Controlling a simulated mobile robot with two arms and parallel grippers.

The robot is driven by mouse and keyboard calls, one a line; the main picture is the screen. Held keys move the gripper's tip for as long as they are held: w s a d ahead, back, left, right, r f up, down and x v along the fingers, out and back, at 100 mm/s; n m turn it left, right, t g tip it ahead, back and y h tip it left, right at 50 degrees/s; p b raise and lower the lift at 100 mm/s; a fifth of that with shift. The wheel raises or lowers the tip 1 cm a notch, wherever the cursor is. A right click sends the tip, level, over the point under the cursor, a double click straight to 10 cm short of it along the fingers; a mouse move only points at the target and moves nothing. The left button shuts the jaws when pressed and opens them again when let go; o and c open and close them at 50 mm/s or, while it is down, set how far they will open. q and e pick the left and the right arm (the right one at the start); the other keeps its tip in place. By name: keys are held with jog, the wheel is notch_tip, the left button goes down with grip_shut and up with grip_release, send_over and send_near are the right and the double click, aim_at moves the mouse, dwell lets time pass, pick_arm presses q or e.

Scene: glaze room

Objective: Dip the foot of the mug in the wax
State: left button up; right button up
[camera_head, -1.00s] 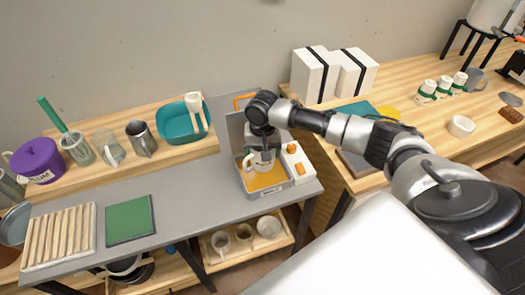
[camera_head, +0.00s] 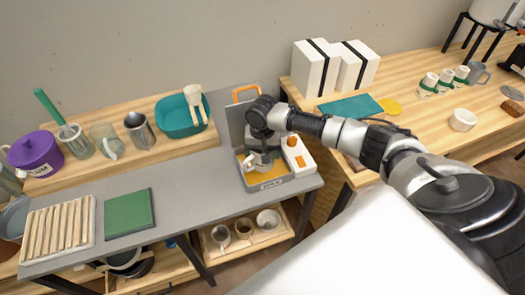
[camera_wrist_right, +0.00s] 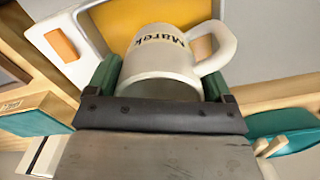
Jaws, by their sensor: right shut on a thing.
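The cream mug (camera_wrist_right: 160,58), marked "Marek", is held between the green-padded fingers of my right gripper (camera_wrist_right: 160,82) in the right wrist view. Its handle points up and right there. In the head view the mug (camera_head: 256,164) is upright inside the wax tank (camera_head: 270,185), partly hidden by my right gripper (camera_head: 262,153). Yellow wax (camera_wrist_right: 135,18) lies beyond the mug in the wrist view. I cannot tell whether the mug's foot touches the wax. My left gripper is out of view.
The tank has a raised lid behind and a white control box (camera_head: 299,155) at right. A green mat (camera_head: 129,213) and a slatted rack (camera_head: 60,233) lie on the grey table. A teal basin (camera_head: 180,118) stands behind. Bare grey table lies left of the tank.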

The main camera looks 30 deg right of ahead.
jog(key=shift+f+b, duration=0.35)
jog(key=shift+f, duration=0.55)
dwell(1.5)
jog(key=shift+r, duration=0.1)
jog(key=shift+r+p, duration=1.45)
jog(key=shift+p, duration=0.75)
notch_tip(320, 180, up, 7)
jog(key=p, duration=0.8)
dwell(0.3)
